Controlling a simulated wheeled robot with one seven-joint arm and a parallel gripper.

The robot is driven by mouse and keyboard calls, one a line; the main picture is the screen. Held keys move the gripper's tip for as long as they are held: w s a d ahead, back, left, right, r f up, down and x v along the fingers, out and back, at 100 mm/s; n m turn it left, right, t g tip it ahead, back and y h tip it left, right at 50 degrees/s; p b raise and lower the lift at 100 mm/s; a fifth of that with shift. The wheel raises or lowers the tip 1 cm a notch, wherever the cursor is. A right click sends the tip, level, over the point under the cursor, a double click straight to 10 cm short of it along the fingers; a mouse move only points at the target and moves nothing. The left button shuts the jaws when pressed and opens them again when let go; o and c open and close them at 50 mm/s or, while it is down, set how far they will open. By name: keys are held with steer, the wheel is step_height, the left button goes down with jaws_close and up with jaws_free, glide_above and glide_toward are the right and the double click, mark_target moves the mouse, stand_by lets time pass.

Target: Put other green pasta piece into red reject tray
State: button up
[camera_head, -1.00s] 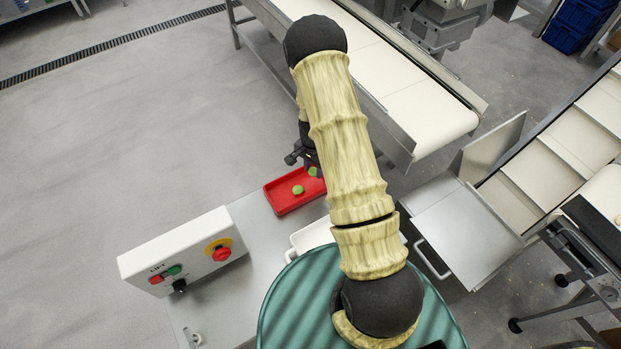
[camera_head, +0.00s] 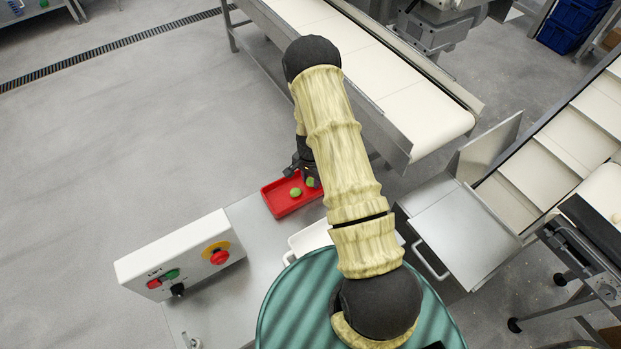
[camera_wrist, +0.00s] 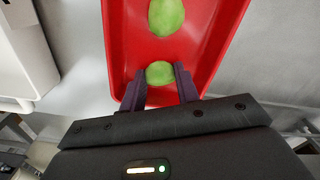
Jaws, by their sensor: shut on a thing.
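The red reject tray (camera_head: 281,208) lies on the metal table, left of my arm in the head view. It also fills the top of the wrist view (camera_wrist: 118,45). One green pasta piece (camera_head: 295,192) lies in the tray, clear of my gripper; it shows at the top of the wrist view (camera_wrist: 166,16). My gripper (camera_wrist: 159,78) is shut on the other green pasta piece (camera_wrist: 159,71), which sits between the dark fingertips over the near end of the tray. In the head view this piece (camera_head: 310,182) is partly hidden by my gripper. I cannot tell whether it touches the tray floor.
A white tray (camera_head: 308,238) stands close to the red tray, partly behind my arm. A control box (camera_head: 180,262) with a red button stands to the left. A conveyor (camera_head: 400,85) runs behind. Bare table lies left of the red tray.

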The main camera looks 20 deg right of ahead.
mark_target(311, 180)
steer(key=shift+f, duration=0.15)
steer(key=o, duration=1)
step_height(311, 180, up, 12)
steer(key=shift+r, duration=0.25)
